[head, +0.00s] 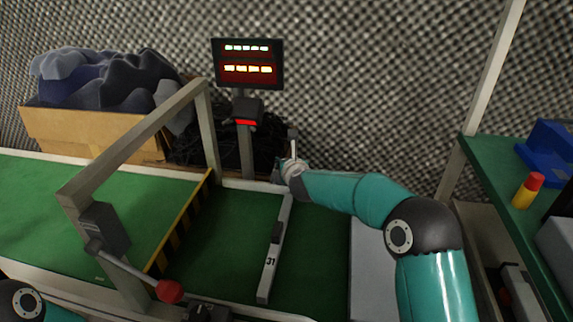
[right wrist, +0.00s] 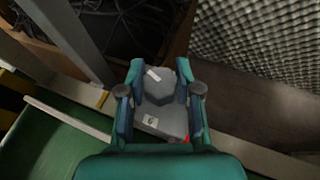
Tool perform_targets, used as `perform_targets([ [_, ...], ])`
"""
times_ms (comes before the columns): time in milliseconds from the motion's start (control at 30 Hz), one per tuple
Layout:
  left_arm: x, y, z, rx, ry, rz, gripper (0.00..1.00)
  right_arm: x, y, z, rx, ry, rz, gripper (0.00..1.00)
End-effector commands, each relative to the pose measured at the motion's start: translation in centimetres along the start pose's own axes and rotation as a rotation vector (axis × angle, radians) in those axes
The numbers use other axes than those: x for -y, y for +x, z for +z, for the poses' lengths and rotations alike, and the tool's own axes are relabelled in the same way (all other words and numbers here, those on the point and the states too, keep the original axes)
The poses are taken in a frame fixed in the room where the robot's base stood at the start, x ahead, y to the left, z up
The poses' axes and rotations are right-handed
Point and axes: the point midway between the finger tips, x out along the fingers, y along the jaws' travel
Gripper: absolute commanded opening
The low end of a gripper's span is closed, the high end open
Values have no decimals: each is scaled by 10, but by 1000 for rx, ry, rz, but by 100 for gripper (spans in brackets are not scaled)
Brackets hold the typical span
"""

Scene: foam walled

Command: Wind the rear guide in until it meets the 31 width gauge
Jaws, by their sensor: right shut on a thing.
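The 31 width gauge (head: 267,275), a pale bar with a dark handle block, lies across the green belt (head: 315,250). Its far end is close to the belt's rear edge. My right gripper (head: 283,172) is at that rear edge, beyond the gauge. In the right wrist view my right gripper (right wrist: 160,100) is shut on a grey knob (right wrist: 158,88) with a white mark on top. A small label and a red spot show beside the knob. A pale rear rail (head: 240,184) runs along the belt's far edge; I cannot tell whether this is the rear guide. My left gripper is out of view.
A metal gantry (head: 135,140) spans the belt at left, with a red-knobbed lever (head: 168,291) in front. A lit display (head: 248,63) stands behind. A box of dark cloth (head: 90,130) is at back left. A green shelf (head: 500,170) with a blue bin (head: 548,145) stands right.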

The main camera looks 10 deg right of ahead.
Motion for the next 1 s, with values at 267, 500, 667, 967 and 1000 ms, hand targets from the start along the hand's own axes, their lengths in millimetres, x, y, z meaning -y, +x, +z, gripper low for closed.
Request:
perform_targets([
  [267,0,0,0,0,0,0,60,0,0,0,0,1,0,60],
  [500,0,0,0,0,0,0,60,0,0,0,0,1,-1,60],
  [667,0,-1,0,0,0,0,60,0,-4,1,1,2,-1,60],
  [967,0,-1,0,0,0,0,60,0,-42,1,1,0,0,60],
  [1000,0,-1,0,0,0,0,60,0,-50,1,1,1,-1,60],
])
